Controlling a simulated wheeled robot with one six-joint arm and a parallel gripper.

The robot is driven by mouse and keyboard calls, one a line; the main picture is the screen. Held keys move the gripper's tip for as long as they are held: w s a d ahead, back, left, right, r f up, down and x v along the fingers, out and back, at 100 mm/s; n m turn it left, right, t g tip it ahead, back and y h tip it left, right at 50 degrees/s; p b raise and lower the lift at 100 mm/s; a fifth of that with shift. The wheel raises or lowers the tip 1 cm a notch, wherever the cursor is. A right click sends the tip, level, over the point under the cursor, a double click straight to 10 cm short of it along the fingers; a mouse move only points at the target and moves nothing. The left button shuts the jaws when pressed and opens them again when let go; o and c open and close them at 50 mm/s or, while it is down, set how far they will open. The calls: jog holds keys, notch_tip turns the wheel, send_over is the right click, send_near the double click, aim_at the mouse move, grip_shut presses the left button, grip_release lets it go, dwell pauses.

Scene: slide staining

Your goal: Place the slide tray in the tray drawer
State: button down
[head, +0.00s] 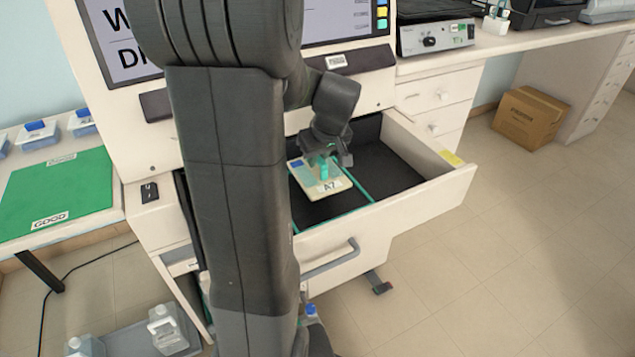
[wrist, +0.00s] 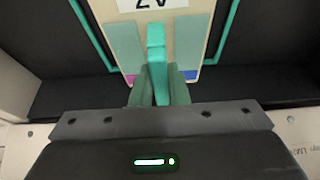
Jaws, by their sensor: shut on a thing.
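The slide tray (head: 312,183) is a cream plate with an "A7" label, a blue corner and a teal grip post. In the head view it is inside the open tray drawer (head: 440,190), within teal divider lines. My gripper (head: 326,163) is above it, shut on the teal post. In the wrist view my gripper (wrist: 158,88) has its fingers on both sides of the post, and the tray (wrist: 196,20) shows slides, a pink corner and a blue corner. I cannot tell whether the tray touches the drawer floor.
The drawer's right compartment (head: 385,170) is empty and dark. A green mat (head: 55,195) lies on the left bench. A cardboard box (head: 532,116) stands on the floor at the right. Bottles (head: 167,330) stand low at the left.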

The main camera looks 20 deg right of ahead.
aim_at(318, 172)
jog(key=shift+f+b, duration=0.5)
jog(key=shift+f, duration=2.15)
jog(key=shift+f, duration=0.1)
jog(key=c, duration=1.4)
grip_release()
jog(key=shift+r, duration=0.3)
jog(key=p+v, duration=0.2)
jog(key=v, duration=0.9)
jog(key=shift+s+r, duration=0.25)
